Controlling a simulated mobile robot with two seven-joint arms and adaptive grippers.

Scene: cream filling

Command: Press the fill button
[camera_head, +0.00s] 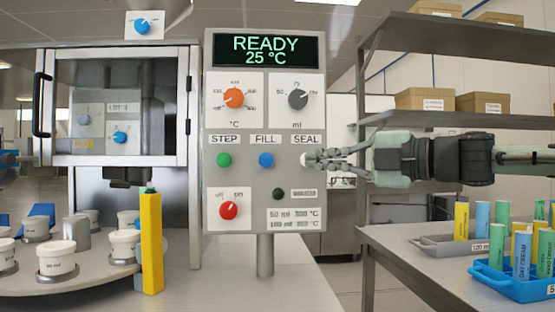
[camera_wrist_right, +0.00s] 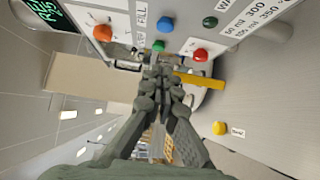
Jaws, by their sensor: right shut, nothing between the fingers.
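The blue fill button (camera_head: 266,160) sits under the FILL label on the grey control panel (camera_head: 254,255). It also shows in the right wrist view (camera_wrist_right: 165,23). My right gripper (camera_head: 312,158) comes in from the right with its fingers shut and empty. Its tips are in front of the panel's right side, below the SEAL label (camera_head: 307,139), to the right of the blue button and apart from it in the picture. A pale round seal button shows partly at the tips; whether they touch it I cannot tell. In the right wrist view the fingers (camera_wrist_right: 158,72) are together. My left gripper is not clearly seen.
A green step button (camera_head: 224,160) is left of the blue one. Orange (camera_head: 233,98), grey (camera_head: 298,99) and red (camera_head: 228,210) knobs are on the panel. A yellow post (camera_head: 151,245) and white cups (camera_head: 56,258) stand at left. Blue crate (camera_head: 512,287) with tubes is at right.

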